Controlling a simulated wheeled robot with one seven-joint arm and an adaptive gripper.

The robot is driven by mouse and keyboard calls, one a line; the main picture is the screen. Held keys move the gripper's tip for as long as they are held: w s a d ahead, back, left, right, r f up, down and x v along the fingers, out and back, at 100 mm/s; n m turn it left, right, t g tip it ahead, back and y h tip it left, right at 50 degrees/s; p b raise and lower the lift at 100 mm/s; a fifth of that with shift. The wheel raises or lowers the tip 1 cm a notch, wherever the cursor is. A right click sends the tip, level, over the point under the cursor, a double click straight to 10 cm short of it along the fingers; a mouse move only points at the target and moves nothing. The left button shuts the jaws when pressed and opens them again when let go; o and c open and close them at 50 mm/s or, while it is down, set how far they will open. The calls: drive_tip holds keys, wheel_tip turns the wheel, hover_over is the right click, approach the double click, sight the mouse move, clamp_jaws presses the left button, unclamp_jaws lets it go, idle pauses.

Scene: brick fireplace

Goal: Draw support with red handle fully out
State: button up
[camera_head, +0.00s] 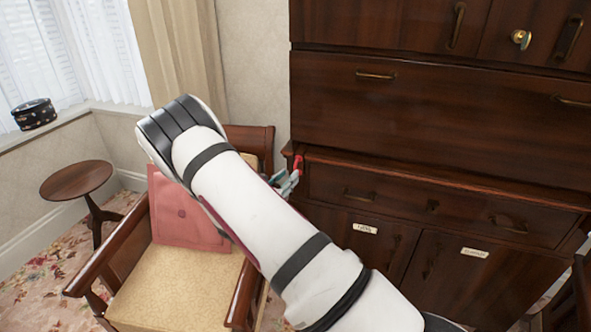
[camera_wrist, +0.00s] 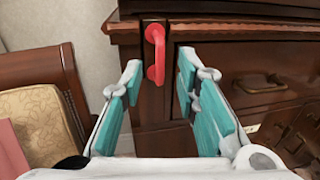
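The red handle (camera_wrist: 155,52) is a small upright bar on the narrow dark wooden front of the support (camera_wrist: 155,105), at the left end of the cabinet. The handle also shows in the head view (camera_head: 298,162), just beyond my gripper (camera_head: 286,183). In the wrist view my gripper (camera_wrist: 161,76) is open, with one teal-padded finger on each side of the handle's line. The handle appears between and ahead of the fingertips, with gaps on both sides. Nothing is held. How far the support stands out from the cabinet is not clear.
The dark wooden cabinet (camera_head: 440,120) fills the right, with a drawer (camera_head: 400,190) beside the support. A wooden armchair (camera_head: 185,290) with a red cushion (camera_head: 185,212) stands close on the left. A small round table (camera_head: 76,178) is farther left.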

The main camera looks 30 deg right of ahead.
drive_tip(key=shift+x, duration=2.8)
drive_tip(key=shift+s, duration=0.1)
drive_tip(key=shift+c, duration=0.6)
clamp_jaws()
